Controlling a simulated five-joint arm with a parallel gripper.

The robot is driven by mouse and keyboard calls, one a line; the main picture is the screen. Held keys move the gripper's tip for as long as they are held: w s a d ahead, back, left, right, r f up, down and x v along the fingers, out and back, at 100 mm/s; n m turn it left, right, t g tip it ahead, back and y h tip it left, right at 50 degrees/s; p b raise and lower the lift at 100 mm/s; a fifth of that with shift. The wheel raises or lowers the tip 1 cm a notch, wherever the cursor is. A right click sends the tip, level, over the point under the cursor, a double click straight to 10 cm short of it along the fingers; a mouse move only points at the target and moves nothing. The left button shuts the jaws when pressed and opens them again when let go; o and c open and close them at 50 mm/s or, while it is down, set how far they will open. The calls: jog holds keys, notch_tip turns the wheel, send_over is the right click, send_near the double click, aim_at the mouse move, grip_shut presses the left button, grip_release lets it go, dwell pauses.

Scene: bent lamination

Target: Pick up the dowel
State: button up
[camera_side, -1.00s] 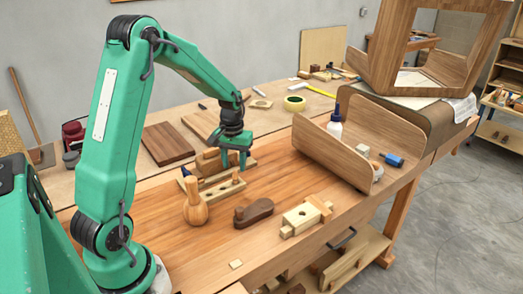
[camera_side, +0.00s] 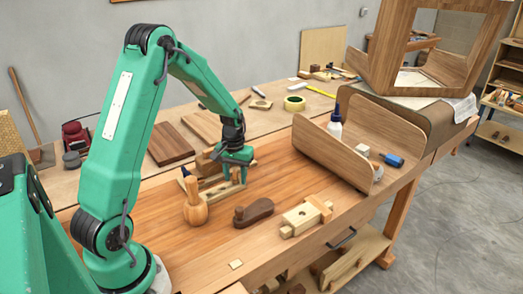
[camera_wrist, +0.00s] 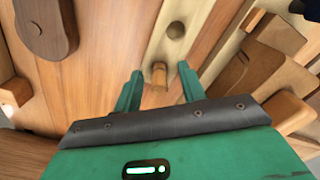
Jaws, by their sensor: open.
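A short light-wood dowel (camera_wrist: 159,75) stands upright out of a pale wooden block (camera_wrist: 180,30) in the wrist view. The block has a round hole farther along. My gripper (camera_wrist: 158,88) is open, with one green finger on each side of the dowel and a visible gap to each. In the side view, my gripper (camera_side: 235,172) is low over the right end of the block (camera_side: 215,192), and its fingers partly hide the dowel there.
A wooden mallet (camera_side: 195,208) stands in front of the block. A dark wooden tool (camera_side: 253,212) and a pale wooden clamp piece (camera_side: 304,217) lie nearer the bench's front edge. A bent wood form (camera_side: 345,150) and a glue bottle (camera_side: 335,125) are to the right.

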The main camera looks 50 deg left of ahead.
grip_shut()
dwell(0.4)
jog(key=shift+r, duration=0.8)
notch_tip(320, 180, up, 2)
jog(key=shift+r, duration=0.2)
jog(key=s+d+r, duration=0.1)
jog(key=d+r, duration=0.6)
jog(key=d, duration=0.4)
jog(key=shift+d, duration=0.3)
jog(key=shift+d, duration=0.1)
jog(key=w+d+m, duration=0.2)
jog(key=w+d, duration=0.1)
jog(key=d, duration=0.3)
jog(key=w+d+f+m, duration=0.1)
jog(key=w+d+m, duration=0.1)
jog(key=w+d, duration=0.2)
jog(key=shift+w+d+f, duration=0.2)
jog(key=shift+d+f, duration=0.1)
jog(key=shift+d, duration=0.85)
